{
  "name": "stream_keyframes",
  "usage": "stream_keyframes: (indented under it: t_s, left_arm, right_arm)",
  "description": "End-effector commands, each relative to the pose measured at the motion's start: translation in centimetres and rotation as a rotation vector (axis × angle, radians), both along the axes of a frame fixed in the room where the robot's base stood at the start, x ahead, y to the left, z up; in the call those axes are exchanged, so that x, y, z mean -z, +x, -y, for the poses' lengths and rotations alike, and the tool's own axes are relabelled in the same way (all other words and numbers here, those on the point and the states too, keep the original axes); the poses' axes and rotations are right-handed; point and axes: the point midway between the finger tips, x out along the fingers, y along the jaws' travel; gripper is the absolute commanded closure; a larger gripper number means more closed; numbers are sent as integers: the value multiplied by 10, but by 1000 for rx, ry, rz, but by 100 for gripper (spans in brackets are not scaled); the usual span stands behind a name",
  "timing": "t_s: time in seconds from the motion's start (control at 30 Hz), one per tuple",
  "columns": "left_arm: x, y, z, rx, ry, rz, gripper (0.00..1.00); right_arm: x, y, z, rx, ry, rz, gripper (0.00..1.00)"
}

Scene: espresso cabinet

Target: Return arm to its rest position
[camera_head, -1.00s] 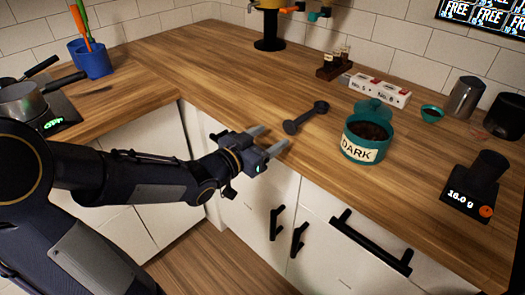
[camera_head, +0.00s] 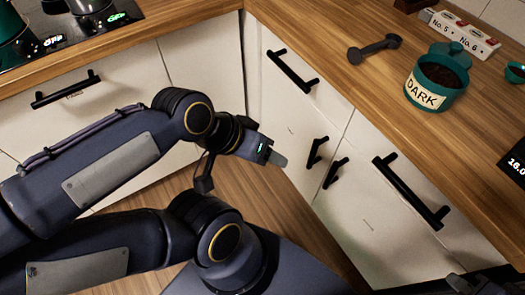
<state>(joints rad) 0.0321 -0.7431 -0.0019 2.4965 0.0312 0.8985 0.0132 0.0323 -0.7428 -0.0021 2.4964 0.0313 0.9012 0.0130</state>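More dark arm links of mine fill the bottom left. A dark piece of mine, perhaps the other gripper, is cut off at the bottom right.
The wooden counter (camera_head: 330,50) runs above the white cabinets with black handles (camera_head: 412,195). On it are a black scoop (camera_head: 375,49), a teal DARK canister (camera_head: 437,82) and numbered boxes (camera_head: 463,36). A cooktop (camera_head: 75,35) is at top left. Wooden floor lies below.

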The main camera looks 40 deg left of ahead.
Motion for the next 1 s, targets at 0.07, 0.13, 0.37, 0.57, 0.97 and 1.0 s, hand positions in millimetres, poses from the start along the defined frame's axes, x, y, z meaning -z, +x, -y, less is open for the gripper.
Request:
stream_keyframes:
  t_s: [0.07, 0.13, 0.37, 0.57, 0.97, 1.0]
  left_arm:
    - [0, -1, 1, 2, -3, -4, 40]
    - [0, -1, 1, 2, -2, -4, 40]
    - [-11, -1, 0, 2, -1, -3, 40]
    - [-65, -1, 0, 1, 0, -3, 40]
    - [-113, -1, 0, 1, 0, -3, 40]
    - [-113, -1, 0, 2, 0, -4, 40]
  right_arm:
    - [0, 0, 0, 0, 0, 0, 100]
    - [0, 0, 0, 0, 0, 0, 100]
    - [-11, 0, 0, 0, 0, 0, 100]
    - [-65, 0, 0, 0, 0, 0, 100]
    - [-114, 0, 0, 0, 0, 0, 100]
    - [-113, 0, 0, 0, 0, -1, 100]
